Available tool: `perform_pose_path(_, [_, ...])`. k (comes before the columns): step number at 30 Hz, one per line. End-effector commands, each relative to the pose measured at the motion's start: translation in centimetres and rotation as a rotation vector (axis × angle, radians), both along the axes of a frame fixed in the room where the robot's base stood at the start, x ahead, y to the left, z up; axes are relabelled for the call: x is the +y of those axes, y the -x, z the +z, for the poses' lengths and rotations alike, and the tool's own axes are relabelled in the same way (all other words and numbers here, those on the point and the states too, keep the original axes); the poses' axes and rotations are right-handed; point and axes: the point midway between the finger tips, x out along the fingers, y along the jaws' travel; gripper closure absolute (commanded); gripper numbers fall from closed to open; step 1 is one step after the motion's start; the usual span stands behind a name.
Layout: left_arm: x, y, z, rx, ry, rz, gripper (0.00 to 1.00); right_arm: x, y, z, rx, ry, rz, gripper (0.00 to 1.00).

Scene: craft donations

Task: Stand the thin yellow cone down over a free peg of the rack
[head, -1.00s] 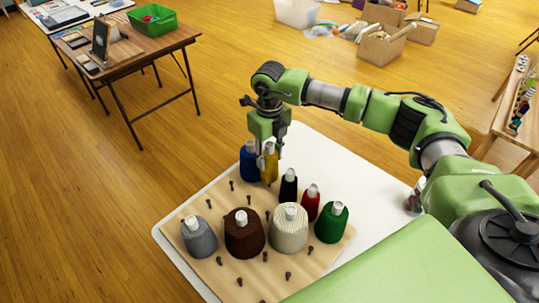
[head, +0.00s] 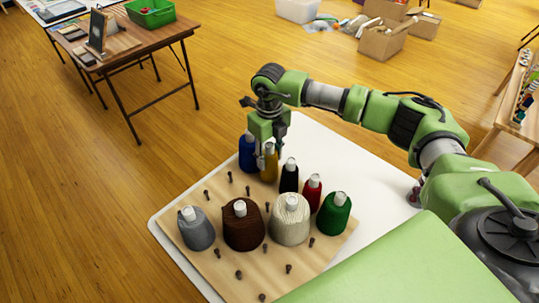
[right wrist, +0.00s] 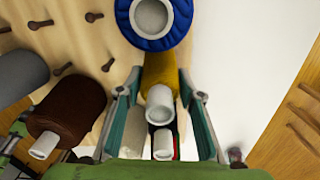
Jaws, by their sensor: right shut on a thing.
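The thin yellow cone (head: 269,169) is at the far part of the wooden rack (head: 205,262), between the blue cone (head: 247,155) and the black cone (head: 289,180). My right gripper (head: 267,150) is shut on it from above. In the right wrist view the yellow cone (right wrist: 161,72) lies between the two fingers (right wrist: 161,98), its pale tube end toward the camera. It looks upright; its base is partly hidden, so I cannot tell whether it is over a peg or just above the board. Several bare pegs, such as one (head: 230,177), show. My left gripper is out of view.
Grey (head: 195,229), brown (head: 243,228), cream (head: 290,222), green (head: 333,215) and red (head: 311,195) cones stand on the rack. The blue cone (right wrist: 152,18) is close beyond the yellow one. The white table (head: 365,190) is clear right of the rack.

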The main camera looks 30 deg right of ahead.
Motion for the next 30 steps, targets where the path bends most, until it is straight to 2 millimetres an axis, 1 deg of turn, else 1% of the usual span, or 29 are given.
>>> perform_pose_path(8, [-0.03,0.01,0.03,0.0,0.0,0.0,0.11,0.03,-0.03,0.06,-0.001,0.0,0.0,0.88])
perform_pose_path(20, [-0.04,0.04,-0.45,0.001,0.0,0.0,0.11,0.03,-0.03,-0.49,-0.001,-0.001,0.0,0.88])
perform_pose_path(21, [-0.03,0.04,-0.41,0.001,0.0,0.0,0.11,0.03,-0.03,-0.45,-0.001,-0.001,0.0,0.6])
perform_pose_path(23, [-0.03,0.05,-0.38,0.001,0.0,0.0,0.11,0.03,-0.03,-0.42,-0.001,0.0,0.0,0.46])
perform_pose_path(30, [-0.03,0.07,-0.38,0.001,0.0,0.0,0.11,0.03,-0.01,-0.43,-0.001,0.0,0.0,0.46])
